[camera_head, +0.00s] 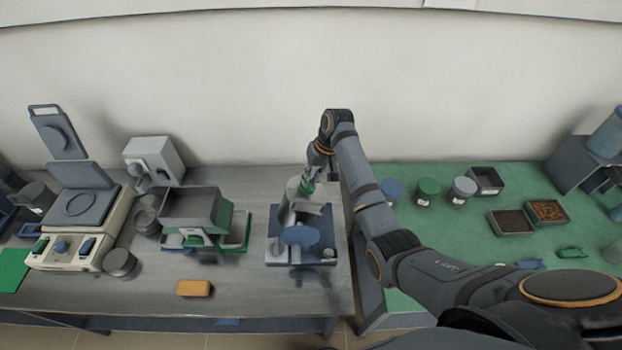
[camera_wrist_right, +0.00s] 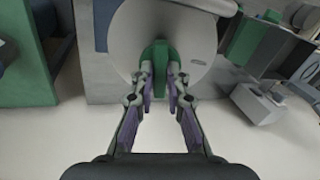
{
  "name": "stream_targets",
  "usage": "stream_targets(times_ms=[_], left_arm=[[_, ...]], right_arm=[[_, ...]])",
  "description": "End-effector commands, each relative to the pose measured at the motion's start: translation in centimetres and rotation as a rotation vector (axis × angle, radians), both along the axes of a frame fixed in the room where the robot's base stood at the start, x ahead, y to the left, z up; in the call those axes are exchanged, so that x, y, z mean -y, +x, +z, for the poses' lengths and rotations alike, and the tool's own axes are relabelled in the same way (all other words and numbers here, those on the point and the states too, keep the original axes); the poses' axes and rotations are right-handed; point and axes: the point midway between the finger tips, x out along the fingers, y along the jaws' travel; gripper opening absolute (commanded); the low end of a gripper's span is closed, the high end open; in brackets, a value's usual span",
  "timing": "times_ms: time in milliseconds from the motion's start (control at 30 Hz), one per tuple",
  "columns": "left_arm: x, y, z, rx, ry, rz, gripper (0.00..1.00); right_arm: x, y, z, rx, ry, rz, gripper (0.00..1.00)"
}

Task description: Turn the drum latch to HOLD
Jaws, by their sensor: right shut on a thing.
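The drum machine (camera_head: 300,237) stands on the grey bench, with a blue base and a pale drum. In the right wrist view the pale round drum face (camera_wrist_right: 195,62) fills the upper middle. A green latch (camera_wrist_right: 156,55) stands upright on that face. My right gripper (camera_wrist_right: 158,76) is shut on the green latch, one finger on each side of it. In the head view my right gripper (camera_head: 312,176) reaches down to the green part at the drum's top. Any markings for the latch positions are too small to read. My left gripper is not in view.
Left of the drum stand a green and grey machine (camera_head: 193,212) and a beige device (camera_head: 82,220) with knobs. A yellow block (camera_head: 195,288) lies near the bench's front edge. On the right, a green mat (camera_head: 440,230) holds jars (camera_head: 428,190) and trays (camera_head: 511,222).

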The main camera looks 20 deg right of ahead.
Motion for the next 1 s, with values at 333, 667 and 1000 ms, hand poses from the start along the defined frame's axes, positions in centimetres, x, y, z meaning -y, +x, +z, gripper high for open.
stream_targets(times_ms=[333, 667, 1000], left_arm=[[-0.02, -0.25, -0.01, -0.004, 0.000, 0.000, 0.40], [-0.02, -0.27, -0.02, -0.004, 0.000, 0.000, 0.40], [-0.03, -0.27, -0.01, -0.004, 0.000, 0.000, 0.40]], right_arm=[[0.02, 0.06, 0.09, 0.092, -0.027, 0.310, 0.00], [0.02, 0.08, 0.11, 0.178, -0.051, 0.610, 0.00], [0.01, 0.09, 0.12, 0.267, -0.077, 0.918, 0.00]])
